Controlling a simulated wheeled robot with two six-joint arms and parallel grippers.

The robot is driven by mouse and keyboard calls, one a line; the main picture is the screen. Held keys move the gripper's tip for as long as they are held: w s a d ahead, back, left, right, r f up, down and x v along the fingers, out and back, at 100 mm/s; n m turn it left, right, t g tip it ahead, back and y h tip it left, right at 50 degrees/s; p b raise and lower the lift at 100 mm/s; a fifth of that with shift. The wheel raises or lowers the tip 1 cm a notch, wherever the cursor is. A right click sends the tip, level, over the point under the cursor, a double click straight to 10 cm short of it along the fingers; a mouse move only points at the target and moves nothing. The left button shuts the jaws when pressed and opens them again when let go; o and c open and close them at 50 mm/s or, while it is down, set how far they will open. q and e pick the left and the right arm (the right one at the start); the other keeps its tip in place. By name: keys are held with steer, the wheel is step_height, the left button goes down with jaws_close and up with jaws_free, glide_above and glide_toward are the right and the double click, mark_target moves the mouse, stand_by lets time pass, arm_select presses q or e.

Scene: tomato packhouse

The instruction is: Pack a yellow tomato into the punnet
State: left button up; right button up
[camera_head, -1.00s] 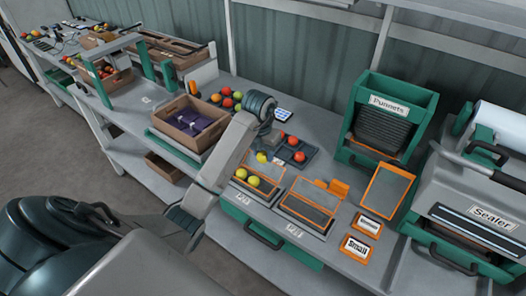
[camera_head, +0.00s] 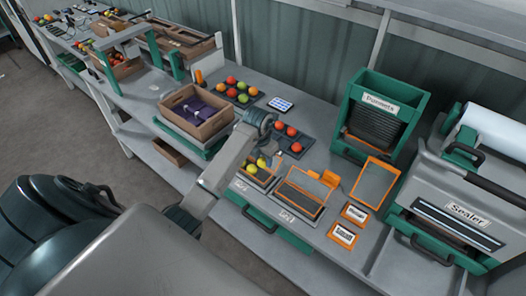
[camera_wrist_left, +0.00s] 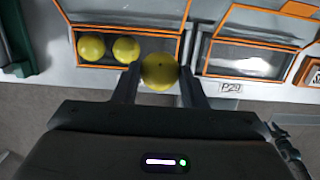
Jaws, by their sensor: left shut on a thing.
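My left gripper (camera_wrist_left: 159,76) is shut on a yellow tomato (camera_wrist_left: 159,72), seen between its two fingers in the left wrist view. Two more yellow tomatoes (camera_wrist_left: 91,47) (camera_wrist_left: 126,49) lie side by side in the left orange-rimmed punnet (camera_wrist_left: 76,40). The held tomato shows just right of that punnet's tomatoes, by its right end; its height above the bench is hard to tell. In the head view my left arm partly covers this punnet (camera_head: 262,184). My right gripper is not in view.
An empty orange-rimmed punnet (camera_head: 300,196) is beside it on the right. Behind is a dark tray (camera_head: 298,137) with red tomatoes. A green Punnets dispenser (camera_head: 385,92) and a sealer (camera_head: 455,215) stand to the right. A brown crate (camera_head: 180,105) stands to the left.

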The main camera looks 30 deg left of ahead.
arm_select(q)
steer(key=shift+a+f+b, duration=0.1)
steer(key=shift+f+b, duration=0.2)
steer(key=shift+f, duration=0.15)
step_height(320, 180, down, 3)
steer(key=shift+r+b, duration=0.1)
steer(key=shift+b, duration=0.9)
step_height(320, 180, down, 3)
steer(key=shift+r+b, duration=0.1)
steer(key=shift+b, duration=1.15)
steer(key=o, duration=0.8)
steer(key=c, duration=0.3)
